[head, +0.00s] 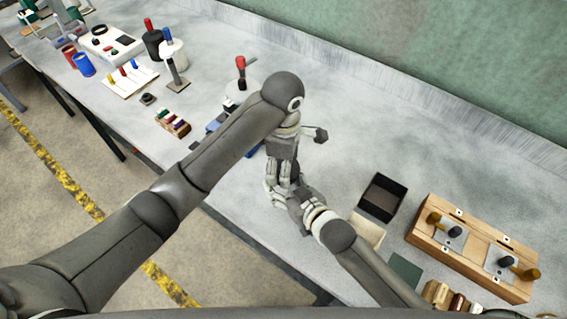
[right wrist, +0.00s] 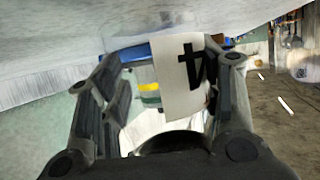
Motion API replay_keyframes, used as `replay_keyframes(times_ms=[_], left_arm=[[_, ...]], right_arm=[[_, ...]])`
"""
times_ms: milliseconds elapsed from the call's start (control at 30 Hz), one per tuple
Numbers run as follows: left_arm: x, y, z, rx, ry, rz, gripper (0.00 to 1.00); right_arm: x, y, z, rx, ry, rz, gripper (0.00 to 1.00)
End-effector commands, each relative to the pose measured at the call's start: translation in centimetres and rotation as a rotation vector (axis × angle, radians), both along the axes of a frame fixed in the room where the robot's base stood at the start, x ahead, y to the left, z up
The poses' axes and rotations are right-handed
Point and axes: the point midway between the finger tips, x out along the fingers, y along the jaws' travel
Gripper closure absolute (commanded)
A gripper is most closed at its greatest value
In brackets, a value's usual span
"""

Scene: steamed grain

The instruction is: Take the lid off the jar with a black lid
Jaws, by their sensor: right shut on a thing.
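My right gripper (head: 284,186) reaches in from the lower right, below my left gripper (head: 286,142), and the two overlap in the head view. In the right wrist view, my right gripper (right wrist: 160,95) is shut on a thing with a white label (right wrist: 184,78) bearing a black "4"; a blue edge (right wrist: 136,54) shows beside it. The held thing is mostly hidden, so I cannot tell whether it is the jar. I cannot make out a black lid for certain.
A black open box (head: 383,196) and a wooden fixture (head: 478,247) with knobs stand at the right. A red-topped tool (head: 240,68), blue cup (head: 84,65) and dark container (head: 153,42) stand farther left. The bench (head: 380,120) behind the grippers is clear.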

Motion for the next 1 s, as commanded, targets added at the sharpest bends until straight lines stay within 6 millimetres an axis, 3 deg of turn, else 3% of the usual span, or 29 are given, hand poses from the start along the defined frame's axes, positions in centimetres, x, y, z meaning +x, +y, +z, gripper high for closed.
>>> replay_keyframes(times_ms=[167,433,700,733,900,1000], left_arm=[[0.1,0.0,0.6,0.0,-0.004,-0.001,0.6],[0.1,0.1,3.7,0.002,-0.004,-0.001,0.6],[0.0,0.0,4.0,0.0,0.001,0.0,0.6],[0.0,0.0,4.0,0.0,0.0,0.0,0.6],[0.0,0.0,4.0,0.0,0.0,0.0,0.6],[0.0,0.0,4.0,0.0,0.0,0.0,0.6]], right_arm=[[-0.1,-0.1,-0.2,-0.003,0.004,0.0,1.0],[-0.1,-0.1,-0.2,-0.003,0.004,0.0,1.0],[-0.1,-0.1,-0.2,-0.003,0.004,0.0,1.0],[-0.1,0.0,-0.2,-0.003,0.004,0.0,0.39],[0.0,0.0,-0.1,-0.002,0.003,0.0,0.17],[0.0,0.0,-0.1,-0.001,0.002,0.0,0.16]])
